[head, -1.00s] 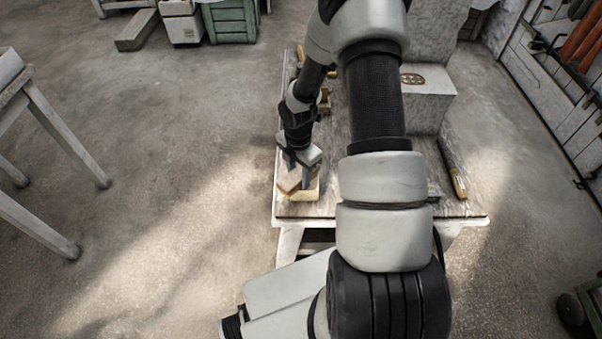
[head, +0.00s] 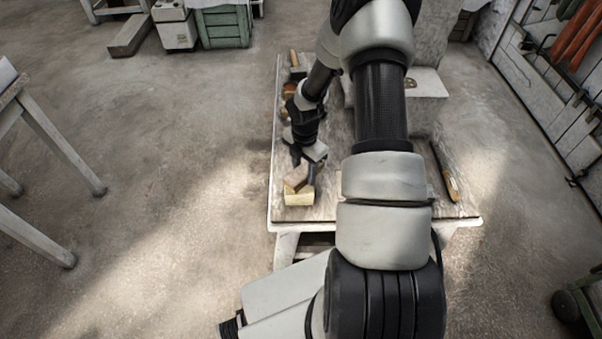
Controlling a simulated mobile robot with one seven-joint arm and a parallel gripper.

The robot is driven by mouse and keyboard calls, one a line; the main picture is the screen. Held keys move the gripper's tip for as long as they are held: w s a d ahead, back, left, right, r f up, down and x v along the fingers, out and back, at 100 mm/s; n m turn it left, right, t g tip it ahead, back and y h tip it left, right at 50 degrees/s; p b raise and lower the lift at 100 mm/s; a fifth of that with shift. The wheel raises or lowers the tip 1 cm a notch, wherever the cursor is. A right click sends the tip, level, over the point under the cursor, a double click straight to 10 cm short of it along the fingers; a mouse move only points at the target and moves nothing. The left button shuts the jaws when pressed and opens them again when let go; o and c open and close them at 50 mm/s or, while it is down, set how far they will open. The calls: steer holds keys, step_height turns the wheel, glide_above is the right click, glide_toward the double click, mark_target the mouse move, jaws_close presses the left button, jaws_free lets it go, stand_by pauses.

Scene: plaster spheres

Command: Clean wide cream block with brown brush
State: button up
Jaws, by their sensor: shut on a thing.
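The wide cream block (head: 298,199) lies near the front left corner of the worktable (head: 350,213). My gripper (head: 304,174) is at its back edge, reaching down from behind. It is shut on the brown brush (head: 296,178), a small tan-brown piece held tilted at the back of the block's top. Brush and block overlap in the picture, and I cannot tell for sure whether they touch. The brush's underside and part of the block's top are hidden.
Several small tools and pieces (head: 292,70) lie along the table's left edge behind my gripper. A long tool with a tan handle (head: 452,187) lies at the right edge. A pale plaster block (head: 427,84) stands farther back. My arm covers the table's middle.

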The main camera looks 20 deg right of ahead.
mark_target(294, 177)
steer(key=shift+a, duration=0.15)
steer(key=shift+s+a, duration=0.3)
steer(key=shift+a, duration=0.35)
steer(key=shift+s+a, duration=0.25)
steer(key=shift+a, duration=0.4)
steer(key=shift+s+a, duration=0.3)
steer(key=shift+a, duration=0.35)
steer(key=shift+w+d+r+p, duration=0.2)
steer(key=shift+d+r+p, duration=0.2)
steer(key=shift+d, duration=0.15)
steer(key=shift+w+d+r+p, duration=0.2)
steer(key=shift+d+r+p, duration=0.15)
steer(key=shift+d, duration=0.15)
steer(key=shift+f+b, duration=0.55)
steer(key=shift+f, duration=0.25)
